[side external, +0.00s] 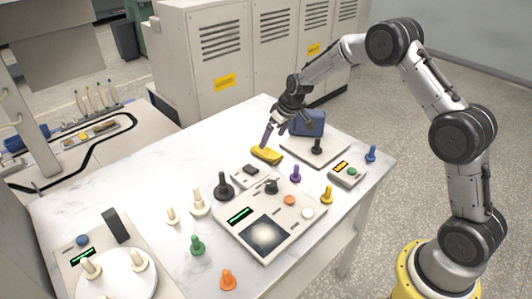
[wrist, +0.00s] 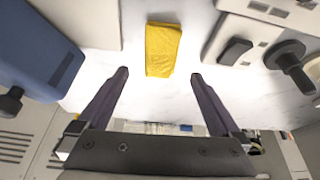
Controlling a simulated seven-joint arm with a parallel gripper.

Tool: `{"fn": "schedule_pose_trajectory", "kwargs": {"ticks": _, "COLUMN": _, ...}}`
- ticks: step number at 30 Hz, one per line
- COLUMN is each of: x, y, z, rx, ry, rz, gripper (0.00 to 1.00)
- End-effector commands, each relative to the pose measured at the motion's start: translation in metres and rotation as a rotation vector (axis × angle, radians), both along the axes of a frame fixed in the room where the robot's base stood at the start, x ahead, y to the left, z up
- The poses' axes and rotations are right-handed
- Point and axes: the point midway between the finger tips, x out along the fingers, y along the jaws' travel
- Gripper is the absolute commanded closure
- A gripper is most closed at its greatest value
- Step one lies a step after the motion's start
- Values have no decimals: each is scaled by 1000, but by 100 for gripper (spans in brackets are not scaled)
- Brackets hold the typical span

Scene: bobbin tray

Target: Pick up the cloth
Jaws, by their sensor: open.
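The cloth (side external: 267,154) is a small folded yellow piece lying on the white marbled table in the side external view. In the wrist view the cloth (wrist: 162,49) lies flat, with its near edge close to the line between my fingertips. My gripper (side external: 273,138) is just above and beside the cloth in the side external view. In the wrist view my gripper (wrist: 159,74) is open, with one finger on each side of the cloth's near end and nothing between them. I cannot tell the exact height of the fingertips above the table.
A blue box (side external: 309,123) stands close behind my gripper. Several colored pegs, like the purple one (side external: 295,174), stand around a panel with a screen (side external: 262,236).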

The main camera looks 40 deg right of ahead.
Motion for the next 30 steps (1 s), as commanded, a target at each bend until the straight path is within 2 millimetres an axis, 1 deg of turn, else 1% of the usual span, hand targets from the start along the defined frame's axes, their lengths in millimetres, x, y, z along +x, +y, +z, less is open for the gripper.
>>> {"fn": "schedule_pose_trajectory", "kwargs": {"ticks": 1, "x": 2, "y": 0, "z": -6, "rx": 1, "ry": 1, "rz": 0, "gripper": 0}}
{"fn": "schedule_pose_trajectory", "kwargs": {"ticks": 5, "x": 5, "y": 1, "z": -12, "rx": 0, "ry": -1, "rz": 0, "gripper": 0}}
{"fn": "schedule_pose_trajectory", "kwargs": {"ticks": 8, "x": 7, "y": 1, "z": -20, "rx": 0, "ry": 1, "rz": 0, "gripper": 0}}
{"fn": "schedule_pose_trajectory", "kwargs": {"ticks": 13, "x": 12, "y": 4, "z": -45, "rx": 1, "ry": 3, "rz": -1, "gripper": 0}}
{"fn": "schedule_pose_trajectory", "kwargs": {"ticks": 16, "x": 18, "y": 3, "z": -55, "rx": -1, "ry": 0, "rz": -1, "gripper": 0}}
{"fn": "schedule_pose_trajectory", "kwargs": {"ticks": 20, "x": 21, "y": 3, "z": -61, "rx": -2, "ry": -1, "rz": -1, "gripper": 0}}
{"fn": "schedule_pose_trajectory", "kwargs": {"ticks": 26, "x": 21, "y": 3, "z": -61, "rx": -2, "ry": -2, "rz": -1, "gripper": 0}}
{"fn": "schedule_pose_trajectory", "kwargs": {"ticks": 29, "x": 21, "y": 3, "z": -61, "rx": -2, "ry": -2, "rz": -1, "gripper": 16}}
{"fn": "schedule_pose_trajectory", "kwargs": {"ticks": 30, "x": 21, "y": 3, "z": -61, "rx": -2, "ry": -2, "rz": -1, "gripper": 23}}
